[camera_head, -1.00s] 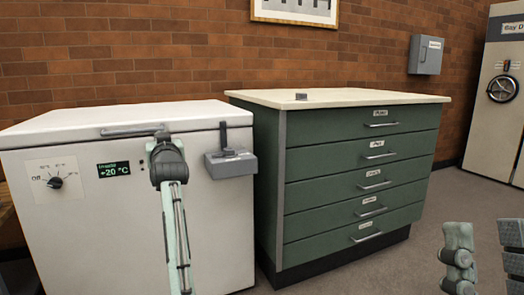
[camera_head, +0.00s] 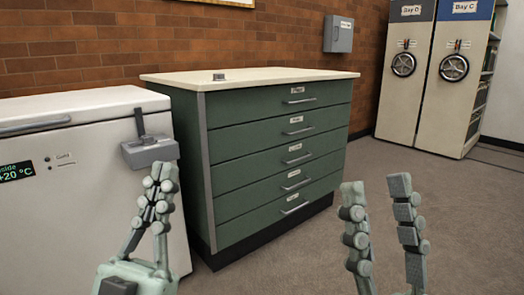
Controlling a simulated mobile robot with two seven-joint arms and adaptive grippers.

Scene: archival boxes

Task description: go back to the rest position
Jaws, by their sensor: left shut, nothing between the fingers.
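My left gripper (camera_head: 161,175) is at the lower left, in front of the white chest freezer (camera_head: 90,215). Its fingers are together and hold nothing. They point up, just below the grey lever box on the freezer's front right edge in the picture. My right gripper (camera_head: 374,192) is at the lower right, pointing up, with its two fingers well apart and nothing between them. Behind it is bare floor. The freezer lid is down, and its display reads +20 °C.
A green drawer cabinet (camera_head: 275,150) stands in the middle, all drawers shut. A small grey object (camera_head: 219,77) lies on its top. A grey wall box (camera_head: 338,34) hangs behind. Shelving bays with handwheels (camera_head: 454,67) stand back right. The carpet (camera_head: 455,215) at right is free.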

